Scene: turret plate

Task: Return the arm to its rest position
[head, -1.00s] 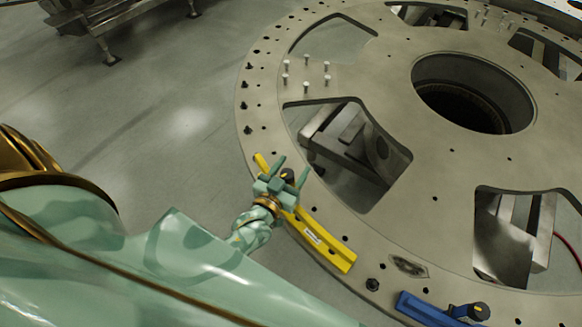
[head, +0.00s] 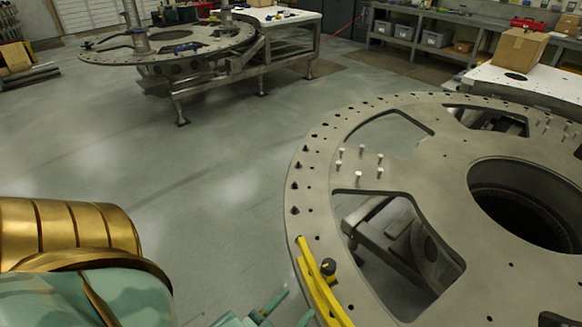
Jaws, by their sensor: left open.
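My left arm comes in from the lower left, green with a gold joint. My left gripper (head: 288,309) shows only partly at the bottom edge, with two green fingers apart and nothing seen between them. It appears just left of a yellow bar tool (head: 318,285) with a black knob, which lies on the rim of the large turret plate (head: 312,172). The tool's lower end is cut off by the picture edge. My right gripper is not in view.
The plate has large cut-outs, a round centre hole and several upright pins (head: 358,176). Open grey floor (head: 190,150) lies left of the plate. A second round plate (head: 165,50) and shelves (head: 440,45) stand behind.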

